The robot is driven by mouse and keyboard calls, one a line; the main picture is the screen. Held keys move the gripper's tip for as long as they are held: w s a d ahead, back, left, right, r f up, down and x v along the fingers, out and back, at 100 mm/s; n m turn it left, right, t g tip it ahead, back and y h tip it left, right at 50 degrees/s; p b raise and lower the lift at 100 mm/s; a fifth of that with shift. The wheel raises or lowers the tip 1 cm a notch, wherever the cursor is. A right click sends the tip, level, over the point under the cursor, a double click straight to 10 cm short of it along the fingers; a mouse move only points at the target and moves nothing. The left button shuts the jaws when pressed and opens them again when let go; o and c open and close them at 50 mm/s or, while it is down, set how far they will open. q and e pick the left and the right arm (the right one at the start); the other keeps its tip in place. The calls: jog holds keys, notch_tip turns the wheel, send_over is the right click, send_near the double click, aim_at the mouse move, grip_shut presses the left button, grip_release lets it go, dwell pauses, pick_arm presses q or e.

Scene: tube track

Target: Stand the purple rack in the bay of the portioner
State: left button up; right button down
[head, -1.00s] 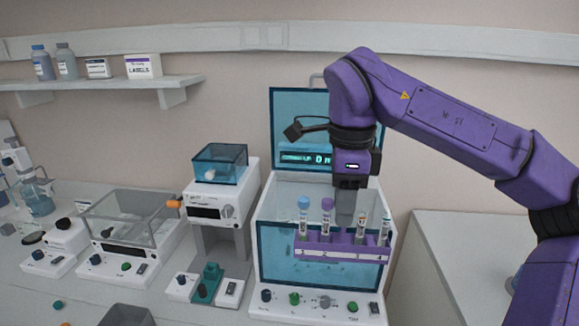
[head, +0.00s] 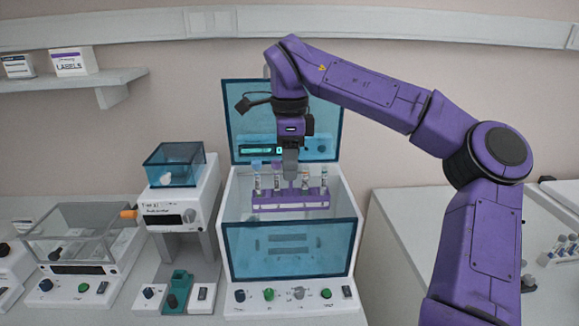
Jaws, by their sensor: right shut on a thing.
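The purple rack (head: 290,200) holds several capped tubes, two with blue and purple caps, and looks upright. My right gripper (head: 291,175) comes down from above and is shut on the rack near its middle. The rack appears over the open top of a white machine (head: 340,230) with a raised teal lid; how deep it sits is unclear. To the left stands a white device (head: 176,212) with a teal hopper and an open gap over its base. Its label is too small to read, so I cannot tell which machine is the portioner. My left gripper is out of view.
The raised lid (head: 328,125) stands close behind my right gripper. A clear teal front wall (head: 250,250) bounds the open machine. A clear-covered box (head: 70,235) is at far left. A tube holder (head: 560,252) stands on the right bench, whose near-left part is bare.

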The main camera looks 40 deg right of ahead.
jog(key=w+d+p, duration=0.4)
jog(key=w+d, duration=0.2)
jog(key=w, duration=0.1)
notch_tip(320, 180, down, 21)
jog(key=w+b, duration=0.1)
jog(key=b, duration=1.5)
jog(key=shift+d, duration=0.45)
jog(key=shift+w, duration=0.1)
jog(key=shift+a+p, duration=0.1)
jog(key=shift+p, duration=0.3)
